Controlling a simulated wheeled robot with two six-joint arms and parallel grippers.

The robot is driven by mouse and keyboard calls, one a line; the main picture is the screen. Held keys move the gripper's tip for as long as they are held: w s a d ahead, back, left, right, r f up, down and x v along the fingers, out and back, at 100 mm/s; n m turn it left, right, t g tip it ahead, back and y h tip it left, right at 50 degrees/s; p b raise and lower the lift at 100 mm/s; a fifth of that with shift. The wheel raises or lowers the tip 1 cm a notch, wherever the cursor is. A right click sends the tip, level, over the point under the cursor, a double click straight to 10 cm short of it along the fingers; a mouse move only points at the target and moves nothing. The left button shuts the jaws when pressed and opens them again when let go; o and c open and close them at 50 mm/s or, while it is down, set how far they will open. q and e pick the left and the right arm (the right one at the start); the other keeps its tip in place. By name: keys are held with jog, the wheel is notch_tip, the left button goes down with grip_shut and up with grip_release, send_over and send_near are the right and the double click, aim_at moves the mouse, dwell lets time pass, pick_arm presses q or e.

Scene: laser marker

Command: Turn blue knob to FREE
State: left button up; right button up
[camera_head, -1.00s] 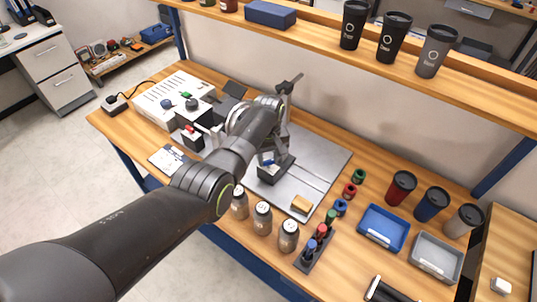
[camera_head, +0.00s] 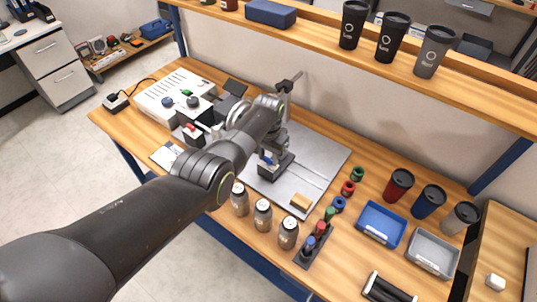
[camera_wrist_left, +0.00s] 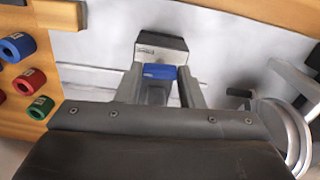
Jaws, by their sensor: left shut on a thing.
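The blue knob (camera_wrist_left: 160,72) sits on the near face of a dark block with a pale label (camera_wrist_left: 161,48), in the left wrist view. In the head view the dark block (camera_head: 276,168) stands on the grey metal plate, with a bit of blue knob (camera_head: 266,160) showing. My left gripper (camera_wrist_left: 160,80) is shut on the blue knob, one finger on each side of it. In the head view my left arm covers part of this area. I cannot read any marking for FREE. My right gripper is not in view.
Several jars (camera_head: 263,215) and a rack of coloured pegs (camera_head: 309,249) stand at the front. Blue (camera_head: 381,226) and grey (camera_head: 433,254) trays lie at right. A white control box (camera_head: 163,97) is at left. A shelf (camera_head: 320,52) runs above.

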aim_at(269, 159)
pick_arm(q)
jog(key=shift+m, duration=0.6)
jog(key=o, duration=1)
jog(key=shift+r+p, duration=0.35)
jog(key=shift+r, duration=0.25)
notch_tip(269, 159, up, 5)
jog(key=shift+r+p, duration=0.1)
jog(key=shift+p, duration=0.5)
notch_tip(269, 159, up, 11)
jog(key=shift+r+b, duration=0.1)
jog(key=shift+b, duration=0.85)
